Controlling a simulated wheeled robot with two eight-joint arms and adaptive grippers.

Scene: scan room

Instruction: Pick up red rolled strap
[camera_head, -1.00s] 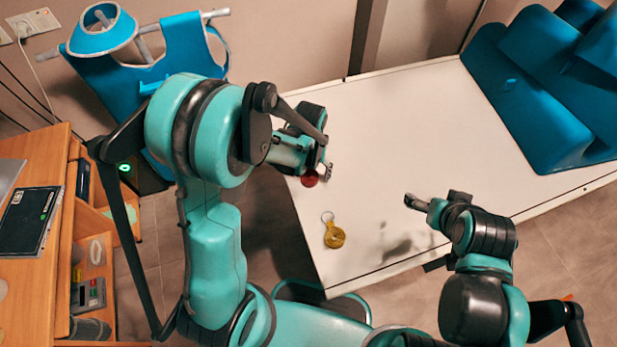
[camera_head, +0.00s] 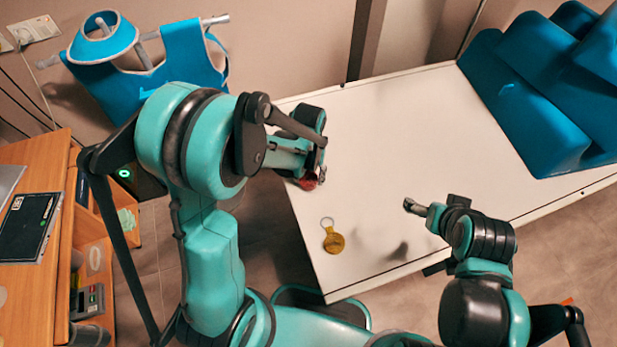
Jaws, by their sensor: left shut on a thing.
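The red rolled strap (camera_head: 308,183) is at the far left part of the white table (camera_head: 420,150), mostly hidden by my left gripper. My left gripper (camera_head: 314,178) is shut on the strap; I cannot tell whether the strap is clear of the table top. My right gripper (camera_head: 410,206) is over the right part of the table front, apart from the strap. Its fingers are too small to tell whether they are open or shut.
A yellow round tag with a ring (camera_head: 333,240) lies near the table's front left edge. Blue foam wedges (camera_head: 545,90) fill the far right end. A wooden desk (camera_head: 30,270) stands at the left, and a blue apron (camera_head: 150,65) hangs behind. The table middle is clear.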

